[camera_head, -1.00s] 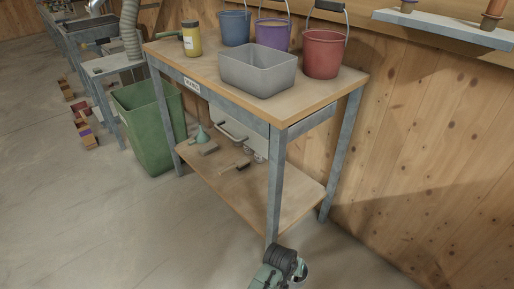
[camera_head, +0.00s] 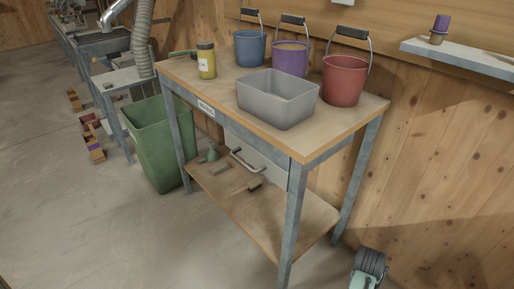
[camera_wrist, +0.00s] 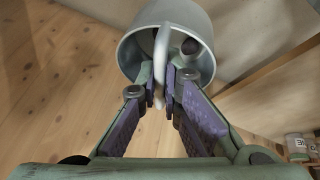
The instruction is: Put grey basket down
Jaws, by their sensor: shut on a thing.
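In the wrist view, my gripper (camera_wrist: 164,90) is shut on the pale curved handle of a grey round basket (camera_wrist: 140,57), which looks like a small pail. Its open mouth faces the camera, and a dark rounded thing shows inside. Its underside is hidden, so I cannot tell what is beneath it. In the head view only a part of my arm shows at the bottom right; the gripper and held basket are out of that picture. A separate grey rectangular bin (camera_head: 270,103) stands on the workbench (camera_head: 330,127).
Blue (camera_head: 249,50), purple (camera_head: 289,60) and red (camera_head: 343,82) buckets line the bench's back. A yellow jar (camera_head: 207,62) stands at left. The bench's front right top is clear. A lower shelf (camera_head: 262,222) holds small tools. A green bin (camera_head: 150,150) stands left. A wall shelf (camera_head: 460,58) is at right.

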